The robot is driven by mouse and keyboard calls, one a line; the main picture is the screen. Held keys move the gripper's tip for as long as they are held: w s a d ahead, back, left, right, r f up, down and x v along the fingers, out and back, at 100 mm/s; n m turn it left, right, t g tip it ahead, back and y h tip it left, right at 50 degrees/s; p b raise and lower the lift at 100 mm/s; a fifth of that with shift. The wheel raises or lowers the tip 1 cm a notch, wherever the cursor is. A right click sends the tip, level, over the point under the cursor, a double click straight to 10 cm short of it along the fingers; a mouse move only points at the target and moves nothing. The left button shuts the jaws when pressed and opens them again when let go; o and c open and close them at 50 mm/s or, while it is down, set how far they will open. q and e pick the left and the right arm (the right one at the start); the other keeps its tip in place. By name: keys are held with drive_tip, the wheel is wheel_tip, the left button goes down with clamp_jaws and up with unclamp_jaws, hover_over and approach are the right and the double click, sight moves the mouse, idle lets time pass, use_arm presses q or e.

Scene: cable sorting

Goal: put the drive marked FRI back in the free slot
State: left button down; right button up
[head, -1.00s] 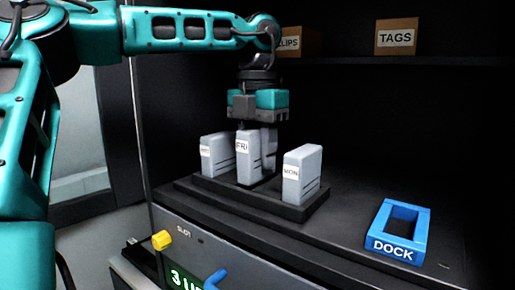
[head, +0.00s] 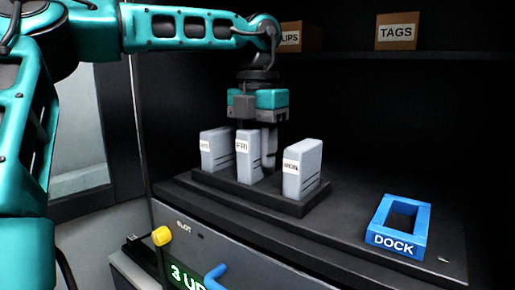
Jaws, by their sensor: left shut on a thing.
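The FRI drive (head: 248,160) is a grey upright block with a white label, standing in the middle of the dark rack (head: 298,207). My left gripper (head: 258,147) comes down from above and is shut on the FRI drive. One finger shows at its right side; the other is hidden. The drive's lower end meets the rack between its two neighbours; I cannot tell how deep it sits. The MON drive (head: 300,168) stands to the right, and a drive with an unreadable label (head: 215,150) stands to the left. My right gripper is not in view.
A blue DOCK frame (head: 421,230), empty, lies on the dark top at right. A shelf behind carries a TAGS box (head: 397,31) and a partly hidden box (head: 308,37). The front panel has a yellow knob (head: 161,236), a blue handle (head: 215,276) and a green display (head: 186,276).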

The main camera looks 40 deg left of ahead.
sight(257, 127)
use_arm(q)
drive_tip(key=shift+f, duration=0.6)
idle(0.7)
idle(0.4)
drive_tip(key=shift+c, duration=0.8)
unclamp_jaws()
drive_tip(key=shift+r+p, duration=0.45)
drive_tip(key=shift+r, duration=3.05)
